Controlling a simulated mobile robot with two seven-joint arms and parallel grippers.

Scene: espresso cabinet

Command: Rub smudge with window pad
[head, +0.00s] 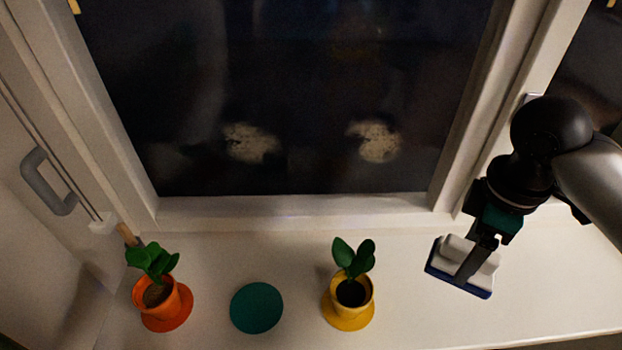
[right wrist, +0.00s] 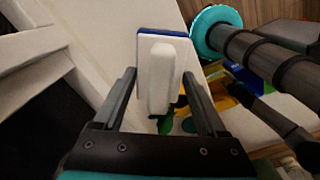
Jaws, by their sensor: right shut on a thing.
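The window pad (head: 459,272) has a blue base and a white handle (right wrist: 161,78). My right gripper (head: 470,260) is shut on its handle and holds it near the right part of the white sill, below the window's right frame. In the right wrist view the two fingers (right wrist: 160,85) stand on either side of the handle. Two pale, blotchy smudges mark the low part of the dark window pane: a left one (head: 250,143) and a right one (head: 375,141). The pad is apart from both. My left gripper is not in view.
On the sill (head: 420,312) stand an orange pot (head: 175,306) with a plant, an empty green saucer (head: 256,308) and a yellow pot (head: 362,300) with a plant. A grey handle (head: 48,182) is at the left. The sill between yellow pot and pad is clear.

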